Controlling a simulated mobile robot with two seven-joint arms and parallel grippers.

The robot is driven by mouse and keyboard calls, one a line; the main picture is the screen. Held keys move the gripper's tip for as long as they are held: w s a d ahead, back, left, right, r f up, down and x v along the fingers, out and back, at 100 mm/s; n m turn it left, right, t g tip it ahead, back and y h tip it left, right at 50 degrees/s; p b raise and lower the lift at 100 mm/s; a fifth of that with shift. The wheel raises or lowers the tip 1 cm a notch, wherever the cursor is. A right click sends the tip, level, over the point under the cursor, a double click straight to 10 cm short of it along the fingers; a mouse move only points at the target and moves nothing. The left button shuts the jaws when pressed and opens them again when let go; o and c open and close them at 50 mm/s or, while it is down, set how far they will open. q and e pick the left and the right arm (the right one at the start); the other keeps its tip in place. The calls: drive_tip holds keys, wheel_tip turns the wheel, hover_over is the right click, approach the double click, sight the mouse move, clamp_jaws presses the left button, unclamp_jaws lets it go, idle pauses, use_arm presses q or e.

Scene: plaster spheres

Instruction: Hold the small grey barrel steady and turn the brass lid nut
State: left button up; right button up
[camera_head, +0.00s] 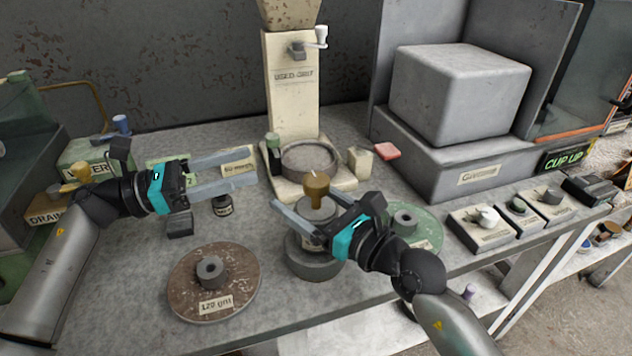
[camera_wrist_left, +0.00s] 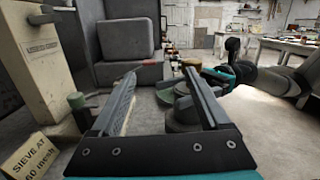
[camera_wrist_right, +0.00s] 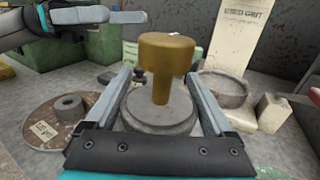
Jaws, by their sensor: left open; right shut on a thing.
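The small grey barrel (camera_head: 316,214) stands upright in a round grey holder (camera_head: 312,266) near the front of the bench. The brass lid nut (camera_head: 317,186) rises from its top. My right gripper (camera_head: 302,199) is shut on the barrel, one finger on each side; the right wrist view shows the barrel (camera_wrist_right: 160,110) between the fingers below the nut (camera_wrist_right: 167,55). My left gripper (camera_head: 254,169) is open and empty, up and to the left of the nut, apart from it. In the left wrist view a finger partly hides the barrel.
A brown disc labelled 120 grit (camera_head: 232,290) lies left of the holder, a green disc (camera_head: 425,222) to the right. Behind stand a cream used-grit column (camera_head: 292,100) and a round basin (camera_head: 310,160). A small dark jar (camera_head: 222,206) stands below my left gripper. Switch boxes (camera_head: 480,232) line the right edge.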

sight(316, 184)
use_arm(q)
drive_tip(key=s+d+f+m+g, duration=0.1)
drive_tip(key=s+m+g, duration=0.2)
drive_tip(key=s, duration=0.1)
drive_tip(key=d, duration=0.3)
drive_tip(key=w+d, duration=0.1)
drive_tip(key=d, duration=0.7)
drive_tip(key=shift+w+d+f, duration=0.15)
drive_tip(key=shift+w, duration=0.2)
drive_tip(key=shift+c, duration=0.3)
clamp_jaws()
